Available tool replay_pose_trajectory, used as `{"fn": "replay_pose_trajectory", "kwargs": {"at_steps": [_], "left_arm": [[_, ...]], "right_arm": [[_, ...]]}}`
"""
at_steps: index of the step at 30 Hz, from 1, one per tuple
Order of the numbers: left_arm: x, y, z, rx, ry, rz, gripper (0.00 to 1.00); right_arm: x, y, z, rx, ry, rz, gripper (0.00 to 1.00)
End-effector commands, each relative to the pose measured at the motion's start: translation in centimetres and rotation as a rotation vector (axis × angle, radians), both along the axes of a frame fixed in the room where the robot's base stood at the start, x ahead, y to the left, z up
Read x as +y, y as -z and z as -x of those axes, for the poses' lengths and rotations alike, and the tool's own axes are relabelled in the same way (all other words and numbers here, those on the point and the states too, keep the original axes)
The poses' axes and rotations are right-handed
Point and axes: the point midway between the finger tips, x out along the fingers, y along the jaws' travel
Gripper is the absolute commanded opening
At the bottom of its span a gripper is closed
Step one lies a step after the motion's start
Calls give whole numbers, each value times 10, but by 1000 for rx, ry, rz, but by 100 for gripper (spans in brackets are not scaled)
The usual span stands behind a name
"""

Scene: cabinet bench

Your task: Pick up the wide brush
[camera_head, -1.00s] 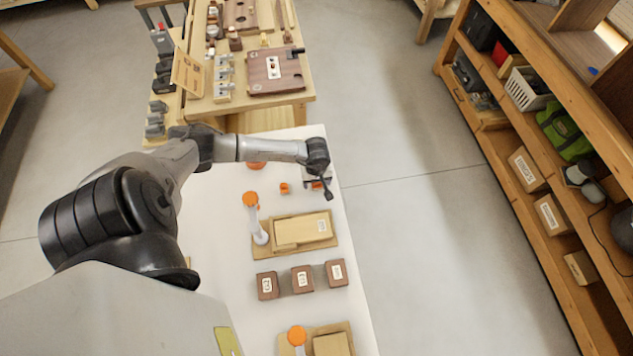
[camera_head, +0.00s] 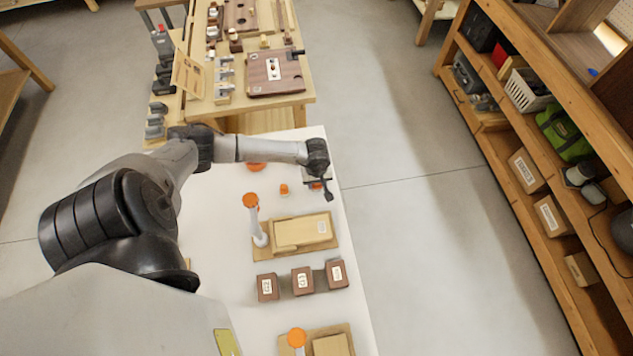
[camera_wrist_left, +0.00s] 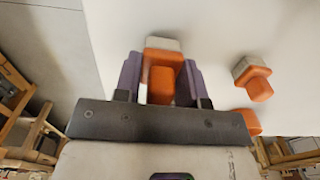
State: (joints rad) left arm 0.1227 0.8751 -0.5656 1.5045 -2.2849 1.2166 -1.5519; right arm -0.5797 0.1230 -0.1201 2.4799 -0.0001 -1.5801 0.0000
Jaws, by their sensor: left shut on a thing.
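The wide brush (camera_wrist_left: 163,84), with an orange handle and a pale grey end, sits between the two dark fingers of my left gripper (camera_wrist_left: 160,80) in the left wrist view. The gripper is shut on it. In the head view my left gripper (camera_head: 326,190) is low at the right edge of the white table (camera_head: 215,215), and a little of the orange shows beside it. I cannot tell whether the brush touches the table. A smaller orange-and-grey brush (camera_wrist_left: 254,78) lies apart to the right in the wrist view. My right gripper is not in view.
A wooden board with a pale block (camera_head: 301,232) and a white post with an orange cap (camera_head: 251,200) stand nearer on the table. Several brown labelled blocks (camera_head: 302,281) stand in a row. A wooden bench (camera_head: 305,98) adjoins beyond; a shelf (camera_head: 535,190) is at right.

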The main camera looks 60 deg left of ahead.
Motion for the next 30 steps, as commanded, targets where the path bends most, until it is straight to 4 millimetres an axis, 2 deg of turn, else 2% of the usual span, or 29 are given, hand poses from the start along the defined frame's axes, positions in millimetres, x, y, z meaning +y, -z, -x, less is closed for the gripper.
{"fn": "replay_pose_trajectory", "kwargs": {"at_steps": [5,8,15,21,30], "left_arm": [[1,-18,0,-2,2,-3,14],[1,-37,-1,-3,3,-3,14],[-46,-67,18,-2,6,2,14],[-78,-87,30,-1,3,1,14],[-104,-104,41,-1,1,0,14]], "right_arm": [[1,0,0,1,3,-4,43],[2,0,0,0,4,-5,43],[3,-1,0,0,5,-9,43],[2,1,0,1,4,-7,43],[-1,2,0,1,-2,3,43]]}}
